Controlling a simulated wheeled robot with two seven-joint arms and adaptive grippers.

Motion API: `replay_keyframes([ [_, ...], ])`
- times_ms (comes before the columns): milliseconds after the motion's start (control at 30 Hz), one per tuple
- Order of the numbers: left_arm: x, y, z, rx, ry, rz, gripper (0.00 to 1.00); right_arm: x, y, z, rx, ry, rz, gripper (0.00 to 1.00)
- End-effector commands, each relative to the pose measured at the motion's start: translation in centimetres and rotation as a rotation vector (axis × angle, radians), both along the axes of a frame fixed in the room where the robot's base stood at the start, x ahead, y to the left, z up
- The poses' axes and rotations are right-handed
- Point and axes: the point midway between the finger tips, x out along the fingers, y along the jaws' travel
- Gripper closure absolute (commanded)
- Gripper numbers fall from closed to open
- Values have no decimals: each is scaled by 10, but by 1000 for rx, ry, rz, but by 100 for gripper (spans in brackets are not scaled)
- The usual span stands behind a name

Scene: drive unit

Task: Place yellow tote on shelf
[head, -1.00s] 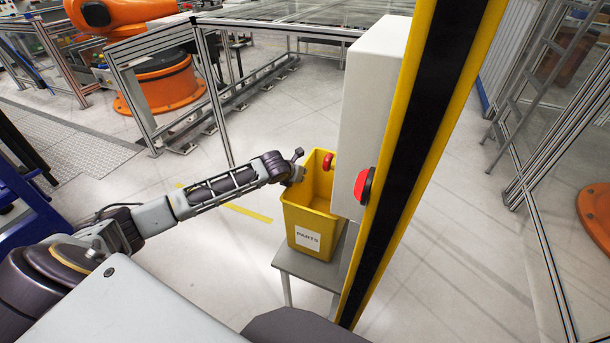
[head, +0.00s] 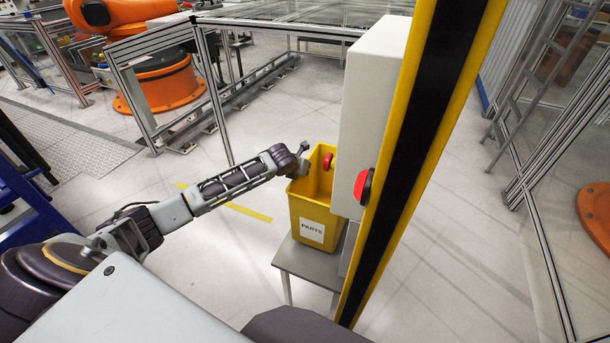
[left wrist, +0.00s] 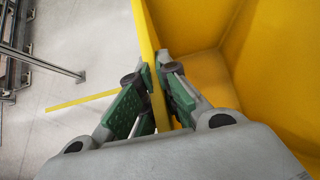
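The yellow tote (head: 311,207) with a white PARTS label is upright over a small grey stand (head: 305,262), beside a light grey cabinet. I cannot tell whether its base touches the stand. My left gripper (head: 303,166) is at the tote's left rim. In the left wrist view, the fingers of my left gripper (left wrist: 156,75) are closed on the tote's wall (left wrist: 152,45), one on each side. The inside of the tote (left wrist: 205,45) looks empty where visible. My right gripper is not in view.
Aluminium fence frames (head: 215,90) and an orange robot (head: 120,15) are behind. Floor left of the tote is clear.

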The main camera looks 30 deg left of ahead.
Motion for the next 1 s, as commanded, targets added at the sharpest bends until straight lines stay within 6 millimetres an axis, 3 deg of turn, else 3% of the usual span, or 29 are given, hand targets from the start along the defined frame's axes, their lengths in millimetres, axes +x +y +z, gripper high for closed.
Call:
replay_keyframes([
  [433, 4, -1, -30, -5, -5, 1, 100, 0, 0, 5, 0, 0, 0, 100],
  [933, 4, 0, -34, -3, -5, 0, 100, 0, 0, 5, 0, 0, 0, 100],
  [1000, 3, 0, -36, 0, -1, 0, 88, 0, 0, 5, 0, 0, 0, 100],
])
